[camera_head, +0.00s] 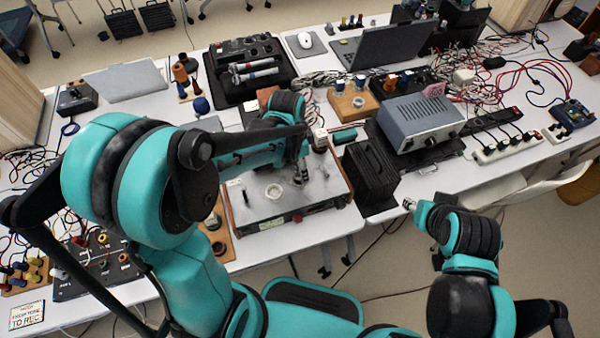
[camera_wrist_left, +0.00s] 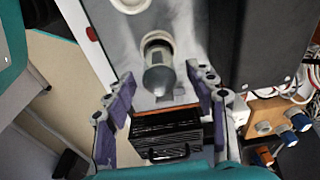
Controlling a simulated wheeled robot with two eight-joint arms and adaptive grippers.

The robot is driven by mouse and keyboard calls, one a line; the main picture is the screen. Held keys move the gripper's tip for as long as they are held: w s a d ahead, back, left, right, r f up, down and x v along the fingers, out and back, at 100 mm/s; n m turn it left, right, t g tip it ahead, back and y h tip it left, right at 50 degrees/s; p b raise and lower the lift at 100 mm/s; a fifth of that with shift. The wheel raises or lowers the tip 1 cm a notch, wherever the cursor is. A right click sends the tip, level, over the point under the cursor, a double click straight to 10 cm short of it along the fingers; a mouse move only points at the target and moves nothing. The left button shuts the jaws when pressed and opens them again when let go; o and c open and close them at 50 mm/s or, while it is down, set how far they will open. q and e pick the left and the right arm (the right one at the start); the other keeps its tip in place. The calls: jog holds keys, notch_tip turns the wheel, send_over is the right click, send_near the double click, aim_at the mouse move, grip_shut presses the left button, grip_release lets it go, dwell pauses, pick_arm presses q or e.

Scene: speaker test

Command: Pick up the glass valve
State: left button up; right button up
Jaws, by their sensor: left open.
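The glass valve (camera_wrist_left: 158,66) shows in the left wrist view as a rounded, greyish glass body with a pale collar behind it. It is over the grey metal top of a chassis (camera_head: 255,200). My left gripper (camera_wrist_left: 163,93) is open, its purple-grey fingers spread to either side, with the valve ahead between them. I see no finger touching it. In the head view my left gripper (camera_head: 301,172) is over the chassis, and I cannot make out the valve clearly there. My right gripper (camera_head: 410,204) is off the table's front edge, too small to read.
A black box with a handle (camera_head: 370,175) stands right of the chassis; it also shows in the wrist view (camera_wrist_left: 165,133). A white ring-like socket (camera_head: 273,191) is on the chassis.

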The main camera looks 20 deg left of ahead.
pick_arm(q)
notch_tip(320, 180, down, 4)
jog(key=shift+w+r+b, duration=0.1)
jog(key=shift+r+b, duration=0.05)
jog(key=shift+b, duration=0.5)
jog(key=shift+r, duration=0.1)
jog(key=c, duration=1.3)
jog(key=shift+o, duration=0.2)
jog(key=shift+r, duration=0.15)
